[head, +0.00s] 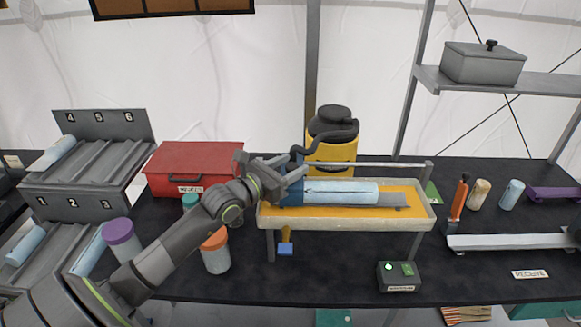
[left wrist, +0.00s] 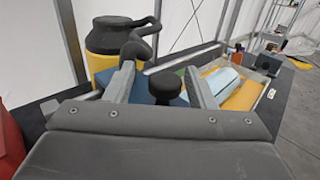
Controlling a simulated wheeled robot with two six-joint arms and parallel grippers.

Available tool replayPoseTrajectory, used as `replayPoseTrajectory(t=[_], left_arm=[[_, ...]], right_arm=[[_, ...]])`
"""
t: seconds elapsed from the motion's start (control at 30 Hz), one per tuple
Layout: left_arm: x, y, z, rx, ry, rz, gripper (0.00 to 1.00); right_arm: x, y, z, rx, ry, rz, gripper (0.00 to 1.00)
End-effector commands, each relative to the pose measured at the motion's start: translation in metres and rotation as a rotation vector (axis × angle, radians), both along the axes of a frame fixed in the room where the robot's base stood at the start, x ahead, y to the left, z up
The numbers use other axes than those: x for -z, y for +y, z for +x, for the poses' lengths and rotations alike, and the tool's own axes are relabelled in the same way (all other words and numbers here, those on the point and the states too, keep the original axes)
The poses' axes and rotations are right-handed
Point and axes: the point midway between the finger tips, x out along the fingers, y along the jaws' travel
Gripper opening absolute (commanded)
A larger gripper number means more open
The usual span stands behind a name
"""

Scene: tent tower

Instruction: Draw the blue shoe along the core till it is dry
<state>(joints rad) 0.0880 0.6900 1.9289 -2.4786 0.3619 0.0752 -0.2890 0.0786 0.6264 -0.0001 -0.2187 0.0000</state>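The blue shoe (head: 292,196) sits at the left end of the pale blue core (head: 345,191), which lies in a shallow cream-rimmed tray (head: 335,222) with a yellow-orange bed. My left gripper (head: 290,172) is at the shoe, from the left. In the left wrist view, its two fingers (left wrist: 163,84) stand apart on either side of a black knob (left wrist: 168,88) in front of the blue shoe (left wrist: 146,88). Gaps show between knob and fingers. The core (left wrist: 222,82) lies beyond the right finger. The fingers partly hide the shoe. My right gripper is out of view.
A yellow canister (head: 333,150) with a black top and hose stands behind the tray. A rail (head: 385,164) runs along the tray's back. A red toolbox (head: 195,165) stands to the left. A small control box (head: 401,277) with lit button is in front.

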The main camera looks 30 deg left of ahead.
Motion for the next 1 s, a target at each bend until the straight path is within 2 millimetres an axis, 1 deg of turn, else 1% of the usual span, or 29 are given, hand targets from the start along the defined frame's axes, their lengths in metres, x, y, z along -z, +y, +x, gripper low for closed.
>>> replayPoseTrajectory(t=[0.17, 0.37, 0.47, 0.57, 0.73, 0.9, 1.0], left_arm=[[-0.001, -0.001, 0.000, 0.001, -0.003, -0.002, 0.50], [-0.002, 0.001, -0.005, 0.001, -0.003, 0.000, 0.50], [-0.001, 0.004, -0.016, -0.001, -0.002, 0.003, 0.50], [-0.002, 0.007, -0.032, 0.002, -0.001, 0.004, 0.50], [-0.004, 0.014, -0.059, 0.002, 0.001, 0.002, 0.50], [-0.006, 0.021, -0.086, 0.000, 0.003, 0.000, 0.50], [-0.006, 0.024, -0.098, -0.001, 0.002, -0.003, 0.50]], right_arm=[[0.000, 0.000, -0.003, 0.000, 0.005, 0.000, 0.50], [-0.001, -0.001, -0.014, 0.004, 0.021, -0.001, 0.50], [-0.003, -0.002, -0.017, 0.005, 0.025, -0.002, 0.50], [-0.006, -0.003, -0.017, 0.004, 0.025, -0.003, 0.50], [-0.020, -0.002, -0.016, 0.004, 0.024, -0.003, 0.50], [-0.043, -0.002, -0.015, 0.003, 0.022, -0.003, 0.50], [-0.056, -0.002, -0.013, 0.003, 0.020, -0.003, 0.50]])
